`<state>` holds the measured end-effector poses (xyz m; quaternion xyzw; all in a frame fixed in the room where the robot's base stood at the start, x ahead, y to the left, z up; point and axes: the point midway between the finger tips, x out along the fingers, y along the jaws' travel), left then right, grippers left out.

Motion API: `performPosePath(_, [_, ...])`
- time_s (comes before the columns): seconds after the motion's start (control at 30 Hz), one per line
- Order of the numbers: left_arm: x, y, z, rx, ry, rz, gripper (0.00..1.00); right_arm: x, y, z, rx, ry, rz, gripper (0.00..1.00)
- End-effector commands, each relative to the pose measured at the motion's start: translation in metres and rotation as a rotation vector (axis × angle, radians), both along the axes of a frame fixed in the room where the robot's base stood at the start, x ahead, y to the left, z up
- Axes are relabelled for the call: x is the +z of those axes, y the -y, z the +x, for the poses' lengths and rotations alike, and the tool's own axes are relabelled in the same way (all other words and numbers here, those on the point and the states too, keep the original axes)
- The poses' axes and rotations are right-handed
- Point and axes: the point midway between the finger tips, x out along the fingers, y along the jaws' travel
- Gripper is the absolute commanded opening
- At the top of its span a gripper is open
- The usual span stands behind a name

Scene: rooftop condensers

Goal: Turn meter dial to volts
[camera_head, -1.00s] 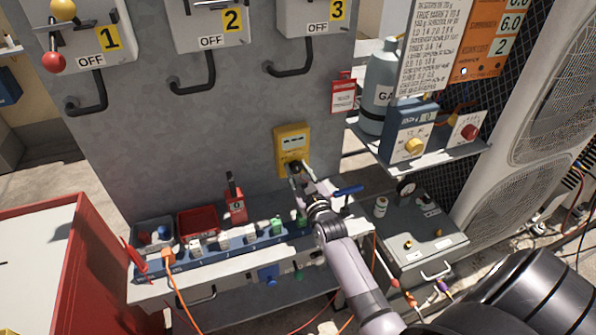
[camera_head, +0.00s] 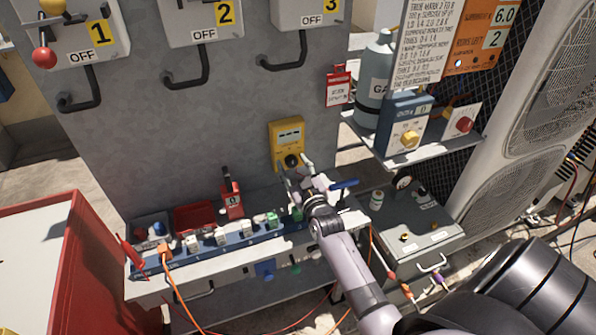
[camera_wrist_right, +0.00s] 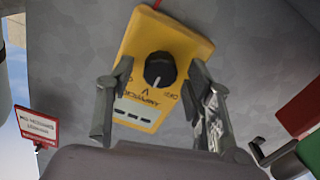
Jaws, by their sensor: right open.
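The yellow meter (camera_head: 287,134) is fixed to the grey panel, with a small display and a round black dial (camera_head: 291,160) below it. In the right wrist view the meter (camera_wrist_right: 160,45) appears upside down. Its black dial (camera_wrist_right: 160,69) lies between and beyond the fingertips, with printed labels around it, including OFF and V. A small light mark shows on the dial's lower edge, on the side of the V label. My right gripper (camera_head: 299,171) is open and empty just in front of the dial, its fingers apart from it. My left gripper is not in view.
Several numbered OFF boxes with dark handles, such as box 2 (camera_head: 203,20), hang above. A shelf below holds a blue strip (camera_head: 215,247) with small switches and a red device (camera_head: 231,198). A gas cylinder (camera_head: 374,80) and a blue box (camera_head: 404,124) stand right.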

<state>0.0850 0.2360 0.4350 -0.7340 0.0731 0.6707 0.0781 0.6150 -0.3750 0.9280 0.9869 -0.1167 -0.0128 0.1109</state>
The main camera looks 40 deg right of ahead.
Motion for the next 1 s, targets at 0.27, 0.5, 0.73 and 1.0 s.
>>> performPosePath(0.27, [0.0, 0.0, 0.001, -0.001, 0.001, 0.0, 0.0, -0.002, -0.011, -0.046, -0.001, -0.004, 0.0, 0.48])
performPosePath(0.5, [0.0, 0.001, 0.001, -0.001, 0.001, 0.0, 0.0, -0.002, -0.022, -0.092, -0.001, -0.004, 0.001, 0.48])
performPosePath(0.73, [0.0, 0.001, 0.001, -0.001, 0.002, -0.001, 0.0, -0.001, -0.027, -0.112, 0.0, -0.002, 0.0, 0.48])
performPosePath(1.0, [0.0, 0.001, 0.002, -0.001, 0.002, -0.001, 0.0, -0.001, -0.028, -0.114, 0.0, -0.002, 0.0, 0.48])
